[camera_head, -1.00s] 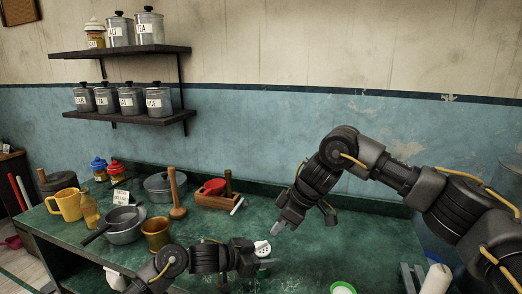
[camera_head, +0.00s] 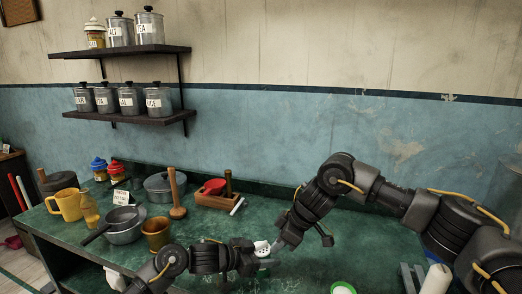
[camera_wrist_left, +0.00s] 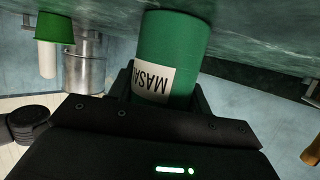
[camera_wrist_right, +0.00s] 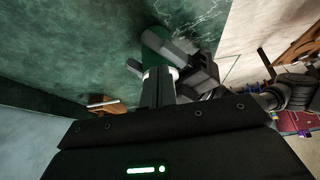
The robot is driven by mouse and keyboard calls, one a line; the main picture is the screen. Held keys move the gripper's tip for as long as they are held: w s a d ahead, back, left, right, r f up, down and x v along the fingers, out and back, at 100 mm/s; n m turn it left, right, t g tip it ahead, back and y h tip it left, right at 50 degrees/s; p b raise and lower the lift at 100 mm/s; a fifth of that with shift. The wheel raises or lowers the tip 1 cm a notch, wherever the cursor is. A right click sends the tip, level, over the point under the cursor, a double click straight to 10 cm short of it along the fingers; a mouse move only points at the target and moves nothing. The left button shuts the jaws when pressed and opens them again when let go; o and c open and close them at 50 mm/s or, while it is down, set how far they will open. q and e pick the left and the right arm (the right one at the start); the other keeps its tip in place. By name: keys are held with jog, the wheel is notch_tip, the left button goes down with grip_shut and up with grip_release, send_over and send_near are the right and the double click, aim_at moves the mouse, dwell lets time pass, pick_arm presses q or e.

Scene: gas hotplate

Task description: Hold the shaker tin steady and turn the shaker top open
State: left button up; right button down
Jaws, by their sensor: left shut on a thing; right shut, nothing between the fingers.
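The shaker tin (camera_wrist_left: 178,48) is green with a white label reading "MASA…" in the left wrist view. My left gripper (camera_wrist_left: 160,90) is shut around its side. In the head view the white shaker top (camera_head: 262,247) with dark holes shows just above my left gripper (camera_head: 256,264). My right gripper (camera_head: 277,246) is shut with nothing between its fingers, its tips close beside the top. In the right wrist view its fingers (camera_wrist_right: 157,78) lie in front of the tin's top end and hide most of the top; I cannot tell whether they touch. The green tin (camera_wrist_right: 156,40) shows beyond them.
A white cylinder (camera_head: 436,279) is at the right.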

jog(key=shift+w+a, duration=0.25)
jog(key=shift+a, duration=0.3)
dwell(0.6)
jog(key=shift+w+d, duration=0.15)
jog(key=shift+w, duration=0.2)
dwell(0.6)
jog(key=shift+d, duration=0.15)
jog(key=shift+s+d, duration=0.15)
jog(key=shift+d, duration=0.05)
dwell(0.3)
notch_tip(320, 180, up, 6)
dwell(0.5)
jog(key=shift+s+f, duration=0.25)
jog(key=shift+f, duration=1.25)
jog(key=shift+s+f, duration=0.2)
jog(key=shift+f, duration=1.3)
